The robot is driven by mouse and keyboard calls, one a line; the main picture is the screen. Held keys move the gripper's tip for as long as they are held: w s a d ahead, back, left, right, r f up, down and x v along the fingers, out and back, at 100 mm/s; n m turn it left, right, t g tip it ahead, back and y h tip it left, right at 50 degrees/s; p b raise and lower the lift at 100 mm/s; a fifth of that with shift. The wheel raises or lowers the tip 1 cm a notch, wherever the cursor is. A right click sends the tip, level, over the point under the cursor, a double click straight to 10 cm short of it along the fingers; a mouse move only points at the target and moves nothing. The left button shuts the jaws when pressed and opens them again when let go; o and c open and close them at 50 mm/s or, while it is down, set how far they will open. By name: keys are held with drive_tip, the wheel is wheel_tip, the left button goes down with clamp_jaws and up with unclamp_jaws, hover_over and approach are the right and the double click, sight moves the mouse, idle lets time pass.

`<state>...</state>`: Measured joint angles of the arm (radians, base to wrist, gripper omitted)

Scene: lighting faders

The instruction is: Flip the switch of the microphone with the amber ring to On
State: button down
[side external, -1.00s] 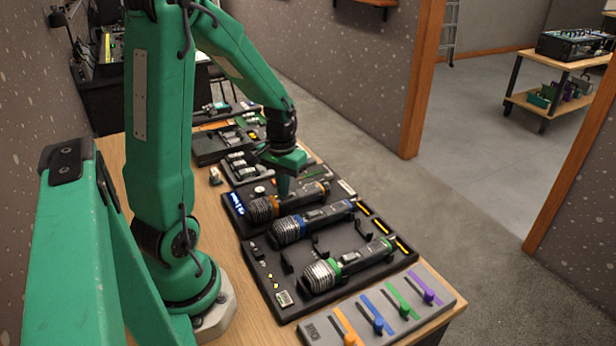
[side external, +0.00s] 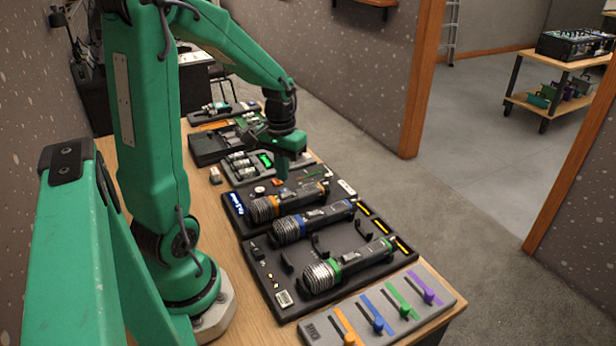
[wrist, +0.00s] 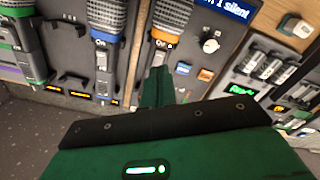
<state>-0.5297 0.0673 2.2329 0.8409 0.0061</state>
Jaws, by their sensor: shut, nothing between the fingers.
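The microphone with the amber ring (side external: 287,203) lies on the black tray, its silver mesh head toward my base. In the wrist view its head and amber ring (wrist: 164,38) show at the top centre; its switch is too small or covered to read. My gripper (side external: 283,177) is shut and empty, its tips just beyond the amber microphone's far side, apparently above the tray. In the wrist view the closed fingers (wrist: 157,88) overlap the lower part of that microphone's handle. I cannot tell whether they touch it.
The blue-ring microphone (side external: 312,222) lies beside it, then the green-ring one (side external: 348,264). A display (wrist: 223,8) reads "1 silent", partly cut off. A fader panel (side external: 379,308) stands at the near end. A battery charger (side external: 245,164) sits behind.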

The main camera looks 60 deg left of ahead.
drive_tip(key=shift+r, duration=1.15)
drive_tip(key=s+d+r+m+t, duration=0.2)
drive_tip(key=d+r, duration=0.3)
drive_tip(key=d, duration=0.3)
drive_tip(key=s+d+r+m+t, duration=0.3)
drive_tip(key=d+r+m, duration=0.1)
drive_tip(key=d, duration=0.4)
drive_tip(key=shift+s+d+r+t, duration=0.2)
drive_tip(key=shift+s+r+t, duration=0.1)
drive_tip(key=shift+r, duration=0.45)
